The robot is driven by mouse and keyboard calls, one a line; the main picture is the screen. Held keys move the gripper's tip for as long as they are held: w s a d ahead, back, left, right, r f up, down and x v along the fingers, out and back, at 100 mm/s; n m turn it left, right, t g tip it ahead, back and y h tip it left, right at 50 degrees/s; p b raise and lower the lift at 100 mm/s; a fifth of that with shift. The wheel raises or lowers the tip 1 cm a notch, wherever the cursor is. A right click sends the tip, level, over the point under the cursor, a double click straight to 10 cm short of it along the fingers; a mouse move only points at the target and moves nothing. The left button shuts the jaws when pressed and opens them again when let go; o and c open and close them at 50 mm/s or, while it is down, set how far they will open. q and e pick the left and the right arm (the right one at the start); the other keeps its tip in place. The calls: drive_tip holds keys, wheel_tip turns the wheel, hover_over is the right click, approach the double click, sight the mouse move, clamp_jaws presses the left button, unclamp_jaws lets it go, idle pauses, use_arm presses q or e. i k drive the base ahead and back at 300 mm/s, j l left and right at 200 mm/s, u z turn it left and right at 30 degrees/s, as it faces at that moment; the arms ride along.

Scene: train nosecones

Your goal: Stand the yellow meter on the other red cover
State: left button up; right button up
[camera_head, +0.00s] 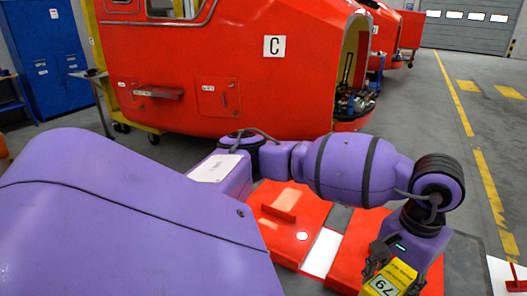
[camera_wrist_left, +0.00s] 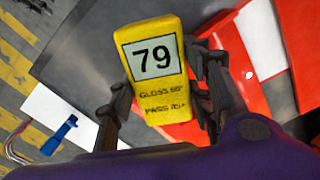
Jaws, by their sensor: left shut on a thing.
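My left gripper (camera_head: 392,268) is shut on the yellow meter (camera_head: 391,280) at the lower right of the head view. In the left wrist view the meter (camera_wrist_left: 160,70) sits between the two fingers (camera_wrist_left: 165,98), its face marked 79 toward the camera. Two red covers lie side by side: a left one (camera_head: 272,218) and a right one (camera_head: 354,246), partly hidden by my arm. The meter appears above the right cover's outer side; its height and any contact cannot be told. My right gripper is not in view.
A white strip (camera_head: 322,252) separates the covers. A white sheet (camera_head: 497,274) lies at the far right; a blue tool (camera_wrist_left: 58,135) is on it in the wrist view. A large red train nosecone (camera_head: 215,60) stands behind. Grey floor (camera_head: 430,110) is clear at right.

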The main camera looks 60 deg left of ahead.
sight(295, 193)
drive_tip(key=k+j, duration=0.55)
drive_tip(key=j, duration=0.15)
drive_tip(key=k+j, duration=0.1)
drive_tip(key=j, duration=0.2)
drive_tip(key=k+j, duration=0.1)
drive_tip(key=j, duration=0.2)
drive_tip(key=i+j, duration=0.2)
drive_tip(key=i, duration=0.3)
